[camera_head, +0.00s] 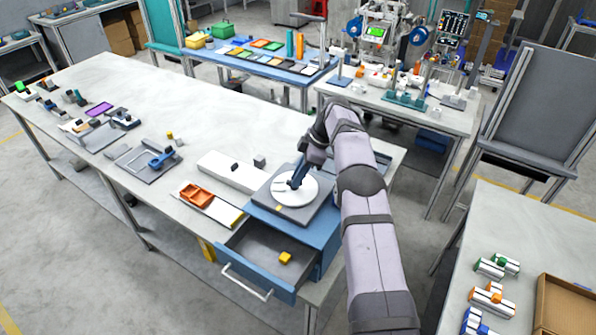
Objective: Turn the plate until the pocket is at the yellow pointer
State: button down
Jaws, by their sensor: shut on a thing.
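The round white plate (305,195) lies flat on a square grey base (294,216) on top of the blue drawer cabinet. A small yellow mark, which looks like the pointer (278,208), sits at the near left edge of the plate. My gripper (297,184) comes down onto the plate near its middle. Its dark fingers are shut on a small part of the plate, which they hide. I cannot make out the pocket at this size; the gripper covers some of the plate.
The blue drawer (263,247) stands open at the front with a yellow block (285,258) inside. An orange tray (197,196) and a long white board (233,171) lie to the left. A small grey cube (260,161) stands behind.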

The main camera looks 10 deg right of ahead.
jog(key=shift+r+n+p, duration=0.1)
jog(key=shift+n+p, duration=0.3)
jog(key=shift+p, duration=0.15)
jog(key=c, duration=1.8)
grip_release()
jog(key=shift+m+b, duration=0.3)
jog(key=shift+b, duration=0.4)
